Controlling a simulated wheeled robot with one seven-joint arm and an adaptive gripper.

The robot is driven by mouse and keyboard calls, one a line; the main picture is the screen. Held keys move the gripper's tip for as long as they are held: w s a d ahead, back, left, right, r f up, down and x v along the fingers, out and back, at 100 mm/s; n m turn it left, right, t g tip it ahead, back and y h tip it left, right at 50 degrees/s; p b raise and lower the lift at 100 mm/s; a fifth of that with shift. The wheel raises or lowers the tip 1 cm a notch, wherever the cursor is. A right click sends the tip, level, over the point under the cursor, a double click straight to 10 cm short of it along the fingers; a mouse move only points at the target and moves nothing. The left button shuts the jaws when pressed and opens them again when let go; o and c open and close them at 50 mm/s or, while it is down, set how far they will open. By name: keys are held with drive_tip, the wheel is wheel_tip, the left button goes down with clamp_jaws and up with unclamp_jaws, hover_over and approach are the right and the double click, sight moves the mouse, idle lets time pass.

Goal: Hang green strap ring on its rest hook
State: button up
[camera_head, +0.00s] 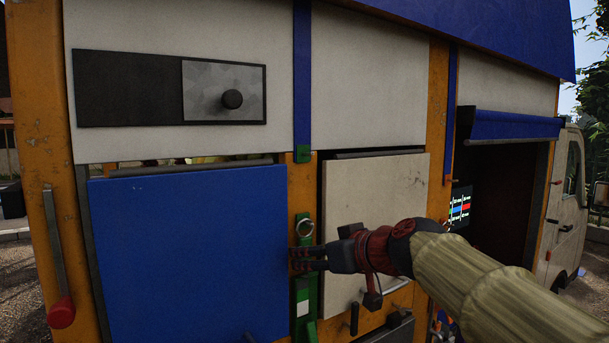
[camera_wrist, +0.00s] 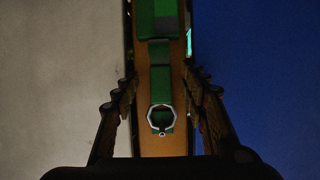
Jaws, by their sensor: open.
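The green strap (camera_head: 303,290) runs down the orange post between the blue panel and the cream panel. Its metal ring (camera_head: 305,228) is at the strap's upper end. The ring also shows in the wrist view (camera_wrist: 150,118), against the strap and post, between my fingers in the picture. My gripper (camera_head: 291,259) is open in front of the strap, just below the ring in the head view. In the wrist view its fingers (camera_wrist: 160,84) stand apart on either side of the post, with nothing gripped. I cannot make out the rest hook clearly.
The blue panel (camera_head: 190,255) lies left of the post and the cream panel (camera_head: 365,190) right of it. A blue strap (camera_head: 302,80) with a green end (camera_head: 302,154) hangs above the ring. A red-ended lever (camera_head: 61,312) is at far left.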

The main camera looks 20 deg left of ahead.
drive_tip(key=v, duration=1.1)
drive_tip(key=s+d+f+m+g+h, duration=0.1)
drive_tip(key=s+d+f+m+h, duration=0.2)
drive_tip(key=f, duration=0.5)
drive_tip(key=s+d+f+m+g+h, duration=0.1)
drive_tip(key=s+d+f+m, duration=0.15)
drive_tip(key=d+f, duration=0.4)
drive_tip(key=s+d+f+m+g+h, duration=0.1)
drive_tip(key=s+d+f+m+h, duration=0.3)
drive_tip(key=s+d+f, duration=1.3)
drive_tip(key=shift+s+d+h, duration=0.55)
drive_tip(key=shift+d+h, duration=0.55)
drive_tip(key=shift+d, duration=0.05)
